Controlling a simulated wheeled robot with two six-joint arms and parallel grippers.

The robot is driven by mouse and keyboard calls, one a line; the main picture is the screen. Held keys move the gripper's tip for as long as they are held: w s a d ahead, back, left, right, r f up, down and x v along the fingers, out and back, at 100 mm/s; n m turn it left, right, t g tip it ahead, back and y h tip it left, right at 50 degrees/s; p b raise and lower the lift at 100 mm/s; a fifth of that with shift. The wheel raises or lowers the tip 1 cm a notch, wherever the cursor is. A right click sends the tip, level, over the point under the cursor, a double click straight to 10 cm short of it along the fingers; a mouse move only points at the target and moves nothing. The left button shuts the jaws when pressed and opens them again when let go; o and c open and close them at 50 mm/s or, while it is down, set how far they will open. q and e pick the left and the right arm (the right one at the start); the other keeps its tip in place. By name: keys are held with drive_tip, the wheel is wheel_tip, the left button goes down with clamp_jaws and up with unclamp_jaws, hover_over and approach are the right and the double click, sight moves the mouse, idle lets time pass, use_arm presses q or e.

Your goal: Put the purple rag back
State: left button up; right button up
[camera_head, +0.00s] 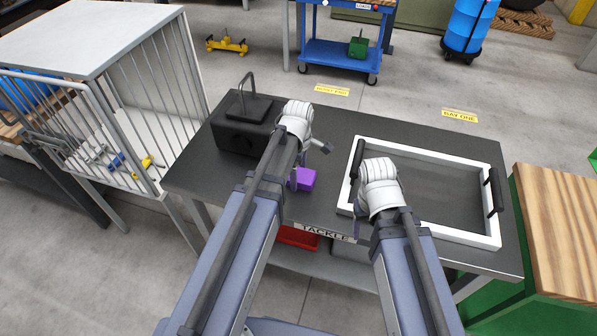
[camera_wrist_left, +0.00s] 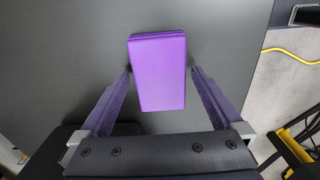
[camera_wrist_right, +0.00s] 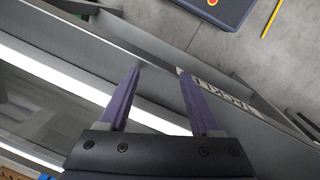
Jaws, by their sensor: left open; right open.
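The purple rag (camera_head: 306,179) is a folded block on the dark table (camera_head: 333,125), left of the white-rimmed tray. In the left wrist view the rag (camera_wrist_left: 158,72) lies between the spread fingers of my left gripper (camera_wrist_left: 160,75), which is open; I cannot tell whether they touch it. In the head view my left gripper (camera_head: 304,172) is low over the table at the rag. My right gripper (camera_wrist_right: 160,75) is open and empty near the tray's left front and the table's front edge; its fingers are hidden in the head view.
The white-rimmed tray (camera_head: 470,236) with black handles fills the table's right side. A black box (camera_head: 240,138) with a handle stands at the back left. A red bin (camera_head: 298,237) sits below, under the TACKLE label (camera_head: 325,233). A barred cage (camera_head: 150,110) stands left.

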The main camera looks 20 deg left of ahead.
use_arm(q)
drive_tip(key=shift+r, duration=0.15)
use_arm(e)
drive_tip(key=shift+r, duration=0.15)
use_arm(q)
wheel_tip(320, 180, up, 12)
drive_tip(key=p, duration=1.2)
use_arm(e)
wheel_tip(320, 180, up, 12)
